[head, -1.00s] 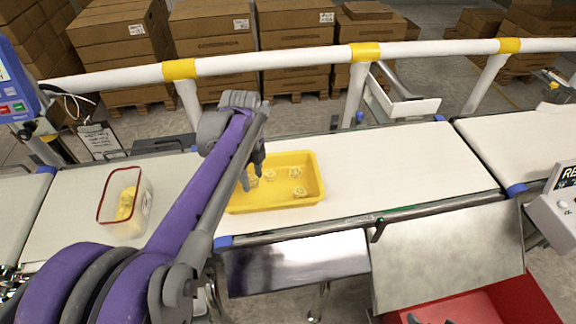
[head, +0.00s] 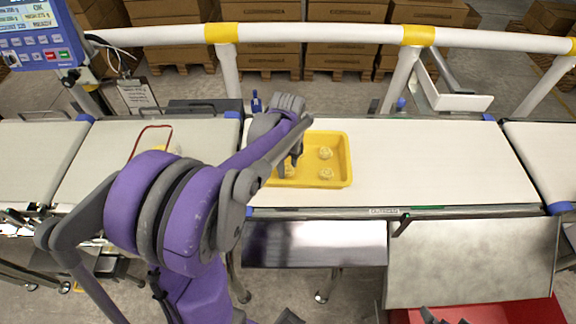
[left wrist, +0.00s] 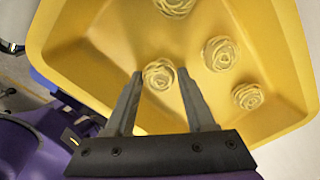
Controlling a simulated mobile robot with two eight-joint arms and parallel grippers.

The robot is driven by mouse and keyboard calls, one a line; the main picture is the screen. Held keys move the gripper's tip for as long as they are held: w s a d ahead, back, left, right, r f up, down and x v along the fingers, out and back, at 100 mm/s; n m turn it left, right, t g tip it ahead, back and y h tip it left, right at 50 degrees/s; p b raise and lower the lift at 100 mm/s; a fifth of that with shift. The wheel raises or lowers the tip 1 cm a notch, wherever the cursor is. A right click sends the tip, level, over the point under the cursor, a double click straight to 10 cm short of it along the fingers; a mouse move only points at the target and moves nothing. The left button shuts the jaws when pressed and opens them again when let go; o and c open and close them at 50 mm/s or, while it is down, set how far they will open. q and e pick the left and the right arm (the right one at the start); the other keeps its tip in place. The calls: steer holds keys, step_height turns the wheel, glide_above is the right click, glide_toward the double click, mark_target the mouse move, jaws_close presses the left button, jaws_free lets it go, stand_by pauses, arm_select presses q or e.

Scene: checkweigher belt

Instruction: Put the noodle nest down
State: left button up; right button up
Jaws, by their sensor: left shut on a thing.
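My left gripper (head: 290,165) reaches down into the left part of the yellow tray (head: 346,170) on the belt. In the left wrist view, a pale yellow noodle nest (left wrist: 158,75) sits between the fingertips of the left gripper (left wrist: 160,74), which is shut on it. The nest is low over the tray (left wrist: 75,50) floor; whether it touches cannot be told. Other nests lie apart on the tray floor, one (left wrist: 221,53) near the middle and one (left wrist: 248,96) to the right. Dark tips at the bottom edge of the head view seem to be my right gripper (head: 444,318), mostly cut off.
A red-rimmed tub (head: 150,130) on the left belt section is mostly hidden by my left arm. The belt (head: 440,160) right of the tray is clear. A white rail (head: 320,35) runs behind; a red bin (head: 510,312) is below at front right.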

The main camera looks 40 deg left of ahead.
mark_target(288, 167)
arm_select(q)
steer(key=shift+f, duration=0.2)
steer(key=o, duration=1.3)
steer(key=shift+r, duration=0.15)
steer(key=shift+r, duration=0.3)
step_height(288, 167, up, 11)
steer(key=p, duration=0.1)
steer(key=s+d+f+n+t, duration=0.2)
steer(key=s+d+n, duration=0.3)
steer(key=d+n, duration=0.3)
steer(key=s+d+f+n+t, duration=0.3)
steer(key=s+d+f+n, duration=0.2)
steer(key=d+n, duration=0.3)
steer(key=shift+s+d+n+t, duration=0.15)
steer(key=shift+s+n+t, duration=0.15)
steer(key=shift+s+n, duration=0.6)
